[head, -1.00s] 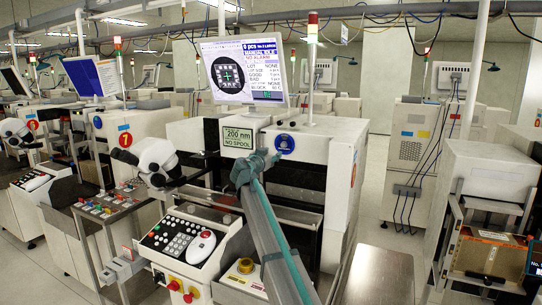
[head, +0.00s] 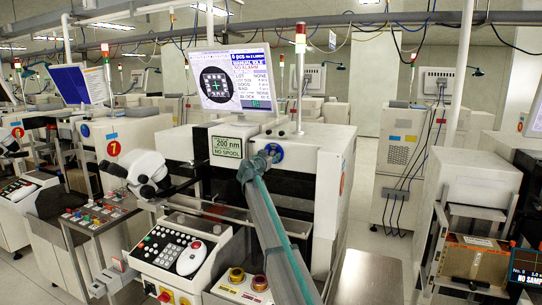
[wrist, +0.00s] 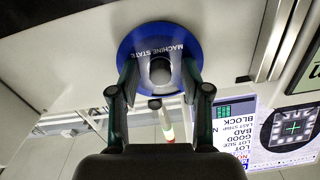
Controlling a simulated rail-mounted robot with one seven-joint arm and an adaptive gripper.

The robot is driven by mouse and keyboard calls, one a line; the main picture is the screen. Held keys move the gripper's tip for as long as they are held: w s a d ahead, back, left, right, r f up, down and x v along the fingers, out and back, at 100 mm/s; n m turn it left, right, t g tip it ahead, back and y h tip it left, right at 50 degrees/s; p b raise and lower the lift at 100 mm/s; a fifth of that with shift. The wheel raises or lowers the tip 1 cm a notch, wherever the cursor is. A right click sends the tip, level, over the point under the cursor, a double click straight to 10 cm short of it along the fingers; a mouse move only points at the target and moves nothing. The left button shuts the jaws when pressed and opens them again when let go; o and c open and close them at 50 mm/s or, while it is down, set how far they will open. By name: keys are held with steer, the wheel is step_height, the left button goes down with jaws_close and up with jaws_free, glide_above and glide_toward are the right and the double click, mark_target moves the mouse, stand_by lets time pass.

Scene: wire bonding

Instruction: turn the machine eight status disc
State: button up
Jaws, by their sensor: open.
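The blue status disc (head: 279,153) is on the upper front of the white machine in the head view, partly hidden by my gripper (head: 264,157). In the wrist view the disc (wrist: 158,32) is lettered MACHINE STATE and has a round grey knob (wrist: 160,70) at its centre. My gripper (wrist: 160,82) is open, with one finger on each side of the knob. The fingertips overlap the disc's lower part in the picture. I cannot tell whether they touch the knob or disc.
A monitor (head: 235,80) and a NO SPOOL sign (head: 227,146) are left of the disc. A keypad console (head: 175,250) and yellow-ringed buttons (head: 236,275) lie below. A grey tabletop (head: 370,275) is at the lower right.

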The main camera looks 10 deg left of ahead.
jaws_close()
steer(key=shift+f+n+b, duration=0.1)
steer(key=shift+n+b, duration=0.3)
steer(key=shift+b, duration=0.1)
steer(key=shift+n+b, duration=2.05)
steer(key=shift+n, duration=6.35)
